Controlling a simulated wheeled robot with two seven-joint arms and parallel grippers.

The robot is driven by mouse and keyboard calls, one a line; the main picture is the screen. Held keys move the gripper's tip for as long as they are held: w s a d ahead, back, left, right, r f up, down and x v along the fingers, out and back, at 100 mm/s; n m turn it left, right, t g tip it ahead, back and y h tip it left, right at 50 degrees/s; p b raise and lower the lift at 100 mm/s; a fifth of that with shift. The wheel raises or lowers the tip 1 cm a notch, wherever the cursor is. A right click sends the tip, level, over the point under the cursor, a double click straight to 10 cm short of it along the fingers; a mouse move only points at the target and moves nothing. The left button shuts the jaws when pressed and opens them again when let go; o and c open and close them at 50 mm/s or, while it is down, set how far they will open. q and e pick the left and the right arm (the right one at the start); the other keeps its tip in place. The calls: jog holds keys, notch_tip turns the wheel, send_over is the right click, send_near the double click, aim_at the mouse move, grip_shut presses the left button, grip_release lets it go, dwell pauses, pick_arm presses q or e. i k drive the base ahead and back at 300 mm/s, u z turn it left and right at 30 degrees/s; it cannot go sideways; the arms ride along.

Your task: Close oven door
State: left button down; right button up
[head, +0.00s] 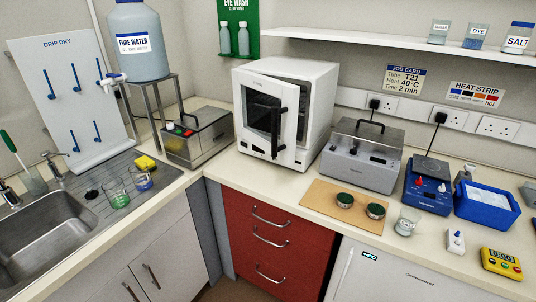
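The oven (315,74) is a white box on the corner of the counter, seen from its front left. Its door (259,103) has a dark window and a black upright handle (275,133) on its right side. The door looks ajar, its handle side standing out from the oven front; how wide the gap is I cannot tell exactly. Neither my left nor my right gripper is in view, so nothing of mine is seen touching the door.
A metal bath (199,137) stands left of the oven, close to it. A grey lidded instrument (362,158) stands close on the right. A brown board (323,207) with two green-topped dishes lies front right. The counter strip before the oven is clear, above red drawers (267,215).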

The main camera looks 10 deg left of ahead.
aim_at(289, 94)
jog(key=z, duration=2.15)
jog(key=k, duration=0.55)
jog(key=u, duration=0.8)
